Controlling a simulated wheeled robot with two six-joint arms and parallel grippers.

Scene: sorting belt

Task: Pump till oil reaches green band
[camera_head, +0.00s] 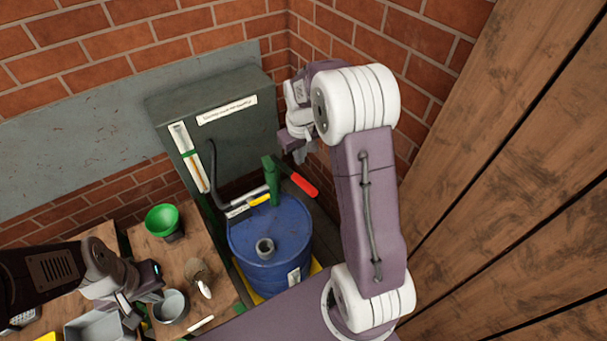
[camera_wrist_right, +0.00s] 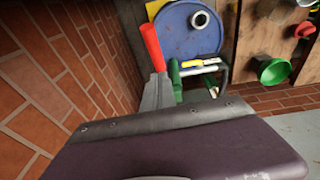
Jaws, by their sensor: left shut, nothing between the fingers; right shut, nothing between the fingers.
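The blue drum (camera_head: 270,245) stands below the dark green tank (camera_head: 232,125). A green hand pump (camera_head: 271,180) rises from the drum, with a red lever grip (camera_head: 304,184) to its right. The red grip (camera_wrist_right: 152,47) also shows in the right wrist view. A sight gauge (camera_head: 190,158) with a green band is on the tank's left; its oil level is too small to read surely. My right gripper (camera_head: 300,156) is shut and empty, above and apart from the red grip. My left gripper (camera_head: 138,308) is shut and empty over the bench, near a grey cup.
A wooden bench (camera_head: 222,285) at left holds a green funnel (camera_head: 162,221), a grey cup (camera_head: 170,307) and a grey tray (camera_head: 95,328). A dark hose (camera_head: 214,175) runs beside the gauge. Brick walls and a plank wall (camera_head: 500,190) on the right bound the space.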

